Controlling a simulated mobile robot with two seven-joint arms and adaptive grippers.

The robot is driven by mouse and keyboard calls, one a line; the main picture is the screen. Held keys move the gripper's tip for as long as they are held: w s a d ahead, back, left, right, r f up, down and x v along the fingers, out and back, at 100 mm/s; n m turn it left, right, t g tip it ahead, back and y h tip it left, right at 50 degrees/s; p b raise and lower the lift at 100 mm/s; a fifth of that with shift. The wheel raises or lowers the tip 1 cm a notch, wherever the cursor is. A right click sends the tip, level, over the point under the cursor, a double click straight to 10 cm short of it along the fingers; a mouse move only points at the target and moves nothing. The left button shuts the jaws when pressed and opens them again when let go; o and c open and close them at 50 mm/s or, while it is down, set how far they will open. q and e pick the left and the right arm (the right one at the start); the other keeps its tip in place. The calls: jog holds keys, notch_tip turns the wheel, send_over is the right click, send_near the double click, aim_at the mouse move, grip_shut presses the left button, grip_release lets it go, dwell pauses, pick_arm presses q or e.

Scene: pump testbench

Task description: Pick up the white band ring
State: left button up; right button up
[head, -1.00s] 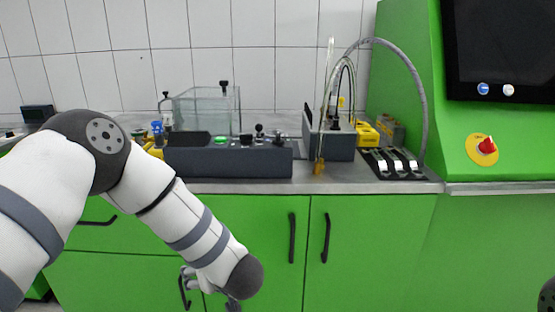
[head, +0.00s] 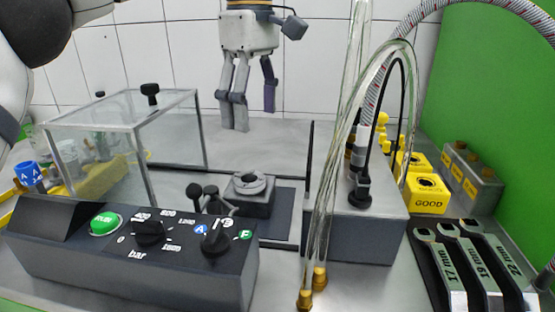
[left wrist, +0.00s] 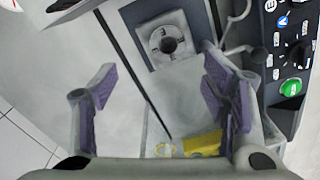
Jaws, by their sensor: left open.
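A pale grey round piece with a central hole (head: 250,183) sits on a square dark block behind the control panel. It also shows in the left wrist view (left wrist: 153,40), around a dark hole. I cannot tell whether it is the white band ring. My left gripper (head: 251,112) hangs fingers down above the bench, behind and above the block. In the left wrist view it is open and empty (left wrist: 160,85), with the block beyond the fingertips. A small yellowish ring shape (left wrist: 165,149) lies near the lower edge there. My right gripper is not in view.
A clear box (head: 125,140) stands left of the block. The control panel (head: 130,245) with knobs and a green button is in front. Clear hoses (head: 328,190) rise on the right, by a grey unit (head: 370,225), yellow blocks (head: 428,190) and wrenches (head: 462,270).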

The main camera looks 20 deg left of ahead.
aim_at(254, 174)
pick_arm(q)
jog(key=f, duration=0.4)
jog(key=s+f, duration=0.1)
jog(key=f, duration=0.6)
jog(key=shift+s+f+p, duration=0.25)
jog(key=shift+f+p, duration=0.1)
jog(key=shift+p, duration=0.05)
jog(key=shift+d, duration=0.1)
jog(key=c, duration=1.4)
